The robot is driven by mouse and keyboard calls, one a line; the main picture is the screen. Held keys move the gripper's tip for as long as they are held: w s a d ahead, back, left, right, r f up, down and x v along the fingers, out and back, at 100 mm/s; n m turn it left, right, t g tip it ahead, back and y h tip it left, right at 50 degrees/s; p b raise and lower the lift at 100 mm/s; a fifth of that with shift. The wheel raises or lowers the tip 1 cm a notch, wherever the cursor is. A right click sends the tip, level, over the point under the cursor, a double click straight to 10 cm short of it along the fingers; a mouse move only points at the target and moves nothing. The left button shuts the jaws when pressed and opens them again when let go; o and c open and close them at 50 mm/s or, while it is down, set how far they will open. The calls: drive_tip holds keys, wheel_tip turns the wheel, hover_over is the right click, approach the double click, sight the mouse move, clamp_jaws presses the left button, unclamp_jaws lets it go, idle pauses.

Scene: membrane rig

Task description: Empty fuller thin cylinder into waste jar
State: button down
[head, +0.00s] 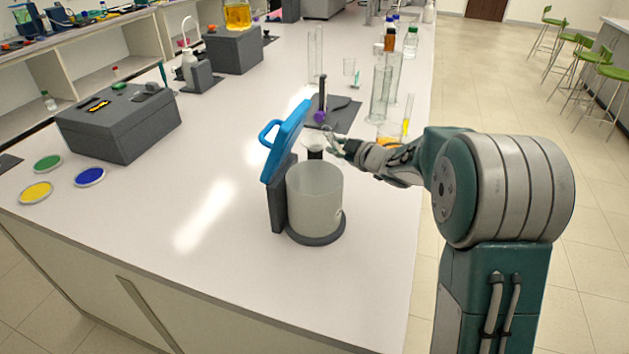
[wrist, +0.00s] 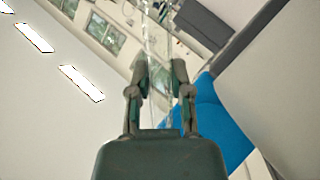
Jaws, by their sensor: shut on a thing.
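The waste jar (head: 315,204) is a wide frosted container on a dark round base at the bench's near middle. Its blue lid (head: 287,140) stands open on the left side; the blue also fills the right of the wrist view (wrist: 222,125). My gripper (head: 338,146) is above and behind the jar's rim, right of the lid. In the wrist view my gripper (wrist: 159,75) is shut on a clear glass cylinder (wrist: 159,42). Its contents cannot be made out, and it hardly shows in the head view. A thin cylinder with yellow liquid (head: 407,115) stands behind my arm.
Clear cylinders (head: 380,94) and a beaker (head: 349,67) stand farther back, near a dark stand with a purple part (head: 320,116). A grey box (head: 118,120) and coloured dishes (head: 90,177) are at left. The bench left of the jar is clear.

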drive_tip(key=shift+w+d+f+m+g, duration=0.15)
drive_tip(key=shift+f+m+g, duration=0.25)
drive_tip(key=shift+m, duration=0.2)
drive_tip(key=shift+w+f+m+g+y+b, duration=0.15)
drive_tip(key=shift+f+m+g+y+b, duration=0.15)
drive_tip(key=shift+f+m+g+b, duration=0.55)
drive_tip(key=shift+w+f+m+g+y+b, duration=0.1)
drive_tip(key=shift+f+m+g+y+b, duration=0.2)
drive_tip(key=shift+f+m, duration=1)
drive_tip(key=shift+f+g, duration=0.25)
